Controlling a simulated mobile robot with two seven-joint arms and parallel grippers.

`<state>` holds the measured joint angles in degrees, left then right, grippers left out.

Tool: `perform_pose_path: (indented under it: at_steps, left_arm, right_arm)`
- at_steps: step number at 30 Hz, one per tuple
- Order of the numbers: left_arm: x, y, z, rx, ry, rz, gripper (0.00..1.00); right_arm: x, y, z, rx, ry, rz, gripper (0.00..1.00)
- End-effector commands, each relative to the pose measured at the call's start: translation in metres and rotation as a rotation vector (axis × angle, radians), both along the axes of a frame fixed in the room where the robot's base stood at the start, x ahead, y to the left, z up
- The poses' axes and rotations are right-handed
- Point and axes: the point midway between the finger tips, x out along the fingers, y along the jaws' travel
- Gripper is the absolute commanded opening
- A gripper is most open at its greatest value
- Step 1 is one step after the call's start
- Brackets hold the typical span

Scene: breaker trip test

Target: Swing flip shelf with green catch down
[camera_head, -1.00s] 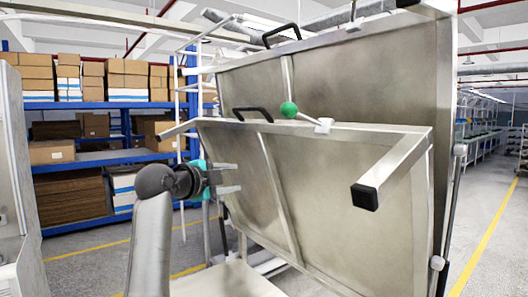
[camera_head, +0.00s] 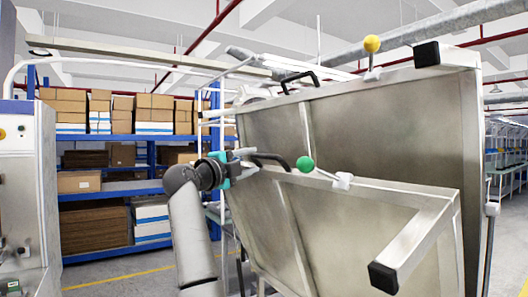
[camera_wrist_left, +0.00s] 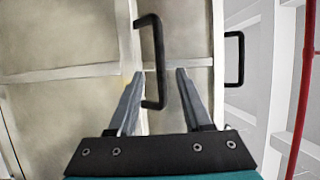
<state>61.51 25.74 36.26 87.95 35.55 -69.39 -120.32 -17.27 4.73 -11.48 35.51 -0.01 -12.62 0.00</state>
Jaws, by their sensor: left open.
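The flip shelf with the green catch (camera_head: 360,225) is the nearer metal panel and stands tilted steeply up. Its green ball catch (camera_head: 305,164) sits on the top edge, with a black handle (camera_head: 272,160) to the left. My left gripper (camera_head: 250,163) is at the left end of this handle. In the left wrist view the open fingers (camera_wrist_left: 160,74) point at the black handle (camera_wrist_left: 158,60), which shows between the fingertips; I cannot tell whether they touch. My right gripper is not in view.
A second raised shelf (camera_head: 400,120) with a yellow ball catch (camera_head: 372,44) and its own black handle (camera_head: 299,78) stands close behind. Blue racks with boxes (camera_head: 95,215) are at back left. A grey cabinet (camera_head: 30,190) stands at far left.

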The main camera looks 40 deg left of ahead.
Motion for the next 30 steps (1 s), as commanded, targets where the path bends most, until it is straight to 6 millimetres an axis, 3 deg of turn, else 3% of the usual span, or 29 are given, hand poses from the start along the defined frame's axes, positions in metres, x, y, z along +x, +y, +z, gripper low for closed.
perform_pose_path:
  at_steps: [9, 15, 29, 30]
  left_arm:
    - [0.044, 0.004, 0.008, -0.003, 0.001, -0.002, 0.50]
    - [0.059, 0.007, 0.009, -0.001, 0.000, 0.000, 0.50]
    - [0.065, 0.007, 0.008, 0.001, 0.000, 0.000, 0.50]
    - [0.065, 0.007, 0.008, 0.001, 0.000, 0.000, 0.45]
  right_arm:
    - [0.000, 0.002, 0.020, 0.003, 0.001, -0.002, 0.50]
    - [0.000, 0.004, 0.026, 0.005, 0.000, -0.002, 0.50]
    - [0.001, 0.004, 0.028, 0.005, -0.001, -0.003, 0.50]
    - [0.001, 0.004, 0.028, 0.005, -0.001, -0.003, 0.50]
